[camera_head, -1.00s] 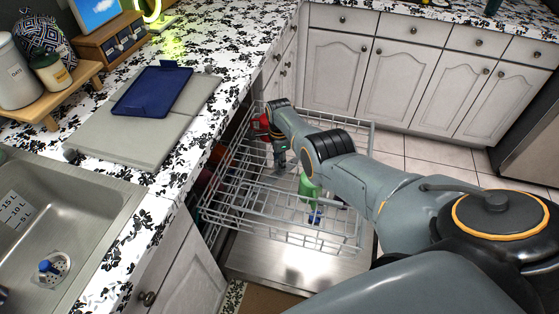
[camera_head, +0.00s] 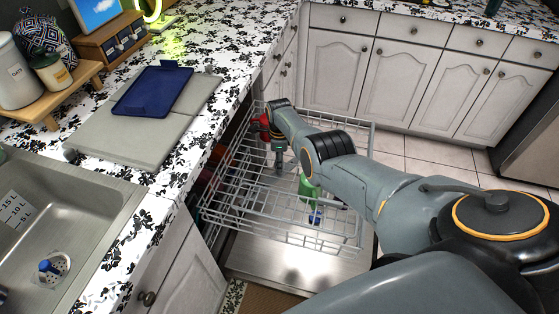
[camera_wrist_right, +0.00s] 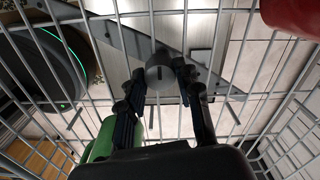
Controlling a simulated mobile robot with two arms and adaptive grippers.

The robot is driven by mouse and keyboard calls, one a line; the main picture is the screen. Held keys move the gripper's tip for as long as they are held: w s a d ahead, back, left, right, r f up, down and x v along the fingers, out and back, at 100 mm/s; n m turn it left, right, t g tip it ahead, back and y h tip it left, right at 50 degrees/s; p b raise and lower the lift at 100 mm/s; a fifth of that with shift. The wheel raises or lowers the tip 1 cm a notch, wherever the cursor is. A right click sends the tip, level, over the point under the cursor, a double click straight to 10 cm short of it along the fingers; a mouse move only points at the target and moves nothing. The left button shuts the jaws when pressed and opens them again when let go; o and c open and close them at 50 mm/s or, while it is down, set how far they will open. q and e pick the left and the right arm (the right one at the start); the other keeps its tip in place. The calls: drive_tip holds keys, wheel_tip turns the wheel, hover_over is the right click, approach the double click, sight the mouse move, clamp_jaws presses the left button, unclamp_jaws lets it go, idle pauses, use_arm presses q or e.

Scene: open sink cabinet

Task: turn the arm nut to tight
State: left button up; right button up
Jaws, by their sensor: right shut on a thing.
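The arm nut (camera_wrist_right: 160,72) is a small grey round knob with a slot-like mark. It sits on a dark flat spray arm (camera_wrist_right: 110,38) that runs diagonally under the rack wires in the right wrist view. My right gripper (camera_wrist_right: 162,80) reaches through the wires, with one dark finger on each side of the nut, shut on it. In the head view my right gripper (camera_head: 278,158) points down inside the wire rack, and the nut cannot be made out there. My left gripper is not in view.
The pulled-out wire rack (camera_head: 350,228) surrounds my right gripper. A green bottle (camera_head: 306,186) and a red item (camera_head: 264,122) are close to it. The counter edge lies left, with a cutting board (camera_head: 110,135) and sink (camera_head: 100,205). Floor tiles are clear beyond the rack.

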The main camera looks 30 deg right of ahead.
drive_tip(key=shift+a, duration=0.1)
drive_tip(key=o, duration=1.1)
drive_tip(key=shift+o, duration=0.2)
drive_tip(key=shift+w+r, duration=0.1)
drive_tip(key=shift+r, duration=0.45)
wheel_tip(320, 180, up, 11)
drive_tip(key=shift+f, duration=0.15)
